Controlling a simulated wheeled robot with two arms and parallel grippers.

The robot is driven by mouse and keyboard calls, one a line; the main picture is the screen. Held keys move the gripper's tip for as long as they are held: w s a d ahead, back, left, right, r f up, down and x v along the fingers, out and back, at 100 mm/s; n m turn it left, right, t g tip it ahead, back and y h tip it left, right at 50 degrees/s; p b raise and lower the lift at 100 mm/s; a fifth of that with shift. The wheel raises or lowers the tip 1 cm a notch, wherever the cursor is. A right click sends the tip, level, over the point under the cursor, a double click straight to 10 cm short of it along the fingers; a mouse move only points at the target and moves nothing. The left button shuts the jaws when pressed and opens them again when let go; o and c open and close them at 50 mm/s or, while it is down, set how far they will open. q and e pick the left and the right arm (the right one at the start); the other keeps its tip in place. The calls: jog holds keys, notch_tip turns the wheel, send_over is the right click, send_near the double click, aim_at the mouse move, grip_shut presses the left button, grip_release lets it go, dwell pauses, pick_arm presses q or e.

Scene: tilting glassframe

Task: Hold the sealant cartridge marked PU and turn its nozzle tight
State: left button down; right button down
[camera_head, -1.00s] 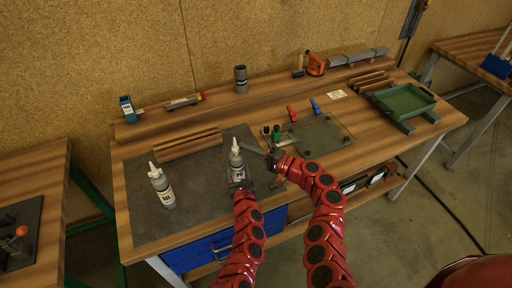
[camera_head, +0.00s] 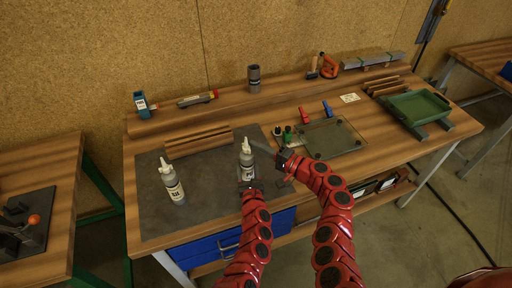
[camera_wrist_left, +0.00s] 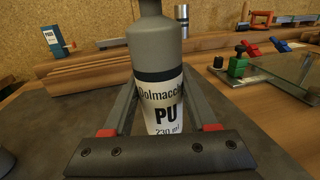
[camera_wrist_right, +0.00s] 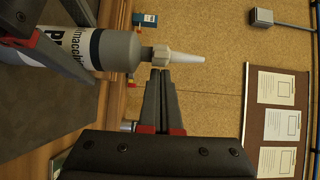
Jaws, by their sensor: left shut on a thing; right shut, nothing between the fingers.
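The sealant cartridge marked PU (camera_head: 247,172) stands upright on the dark mat, its label readable in the left wrist view (camera_wrist_left: 166,112). My left gripper (camera_head: 249,184) is shut around its body from the front. The pale nozzle (camera_wrist_right: 182,57) sits on the cartridge's neck; its tip is free. My right gripper (camera_wrist_right: 160,76) is shut and empty, its fingertips beside the nozzle's base. In the head view the right gripper (camera_head: 268,151) is just right of the nozzle. I cannot tell whether the fingertips touch the nozzle.
A second similar cartridge (camera_head: 173,184) stands left on the mat (camera_head: 205,205). Wooden strips (camera_head: 198,143) lie behind. A grey cup (camera_head: 254,78) stands on the rear shelf.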

aim_at(252, 152)
jog(key=d, duration=1.2)
jog(key=shift+s+m+t+h, duration=0.5)
jog(key=shift+s+t, duration=0.1)
jog(key=shift+s, duration=2.35)
jog(key=w+a, duration=0.4)
jog(key=a, duration=0.7)
jog(key=shift+a+f, duration=0.15)
jog(key=shift+f, duration=0.05)
jog(key=shift+s+a+m+t+h, duration=0.7)
jog(key=shift+m+t+h, duration=0.1)
jog(key=shift+t+h, duration=0.1)
